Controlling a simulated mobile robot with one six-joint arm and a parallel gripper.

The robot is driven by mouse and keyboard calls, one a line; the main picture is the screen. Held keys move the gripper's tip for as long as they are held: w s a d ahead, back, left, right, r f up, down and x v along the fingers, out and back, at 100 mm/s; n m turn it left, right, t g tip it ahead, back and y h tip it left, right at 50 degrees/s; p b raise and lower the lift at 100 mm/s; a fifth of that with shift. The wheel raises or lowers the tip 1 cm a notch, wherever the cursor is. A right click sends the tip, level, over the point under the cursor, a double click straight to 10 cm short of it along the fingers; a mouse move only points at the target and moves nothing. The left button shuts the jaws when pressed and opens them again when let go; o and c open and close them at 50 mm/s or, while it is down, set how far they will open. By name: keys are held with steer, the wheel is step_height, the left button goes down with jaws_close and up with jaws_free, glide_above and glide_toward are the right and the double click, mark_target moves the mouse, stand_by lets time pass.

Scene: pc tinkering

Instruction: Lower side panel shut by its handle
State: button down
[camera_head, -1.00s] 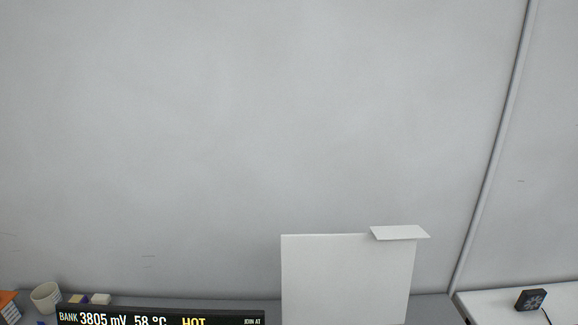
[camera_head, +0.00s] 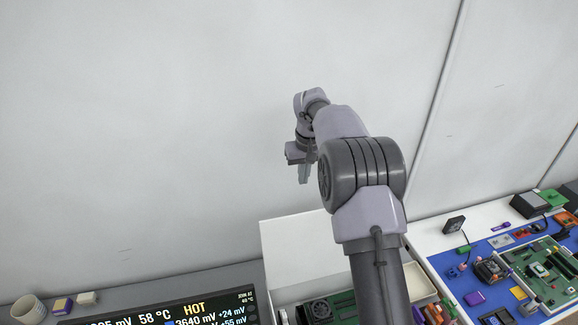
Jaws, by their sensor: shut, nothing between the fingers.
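The white side panel (camera_head: 292,248) stands raised at the back of the open PC case, lower middle of the head view. Its right part and its handle are hidden behind my arm. My gripper (camera_head: 304,178) points down, shut and empty. In the picture it appears above the panel's top edge, apart from it; I cannot tell how far in depth. The case interior shows a fan (camera_head: 319,310) and part of a green board, partly covered by my arm.
A display (camera_head: 170,312) and a cup (camera_head: 29,309) are at the lower left. At right, a white bench has a blue mat (camera_head: 455,284) with a green circuit board (camera_head: 540,270) and several small parts. The wall behind is bare.

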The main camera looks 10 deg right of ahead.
step_height(320, 180, down, 10)
steer(key=s+p, duration=0.1)
steer(key=s, duration=0.1)
steer(key=shift+s+d, duration=0.15)
steer(key=shift+d, duration=0.15)
steer(key=shift+r, duration=0.1)
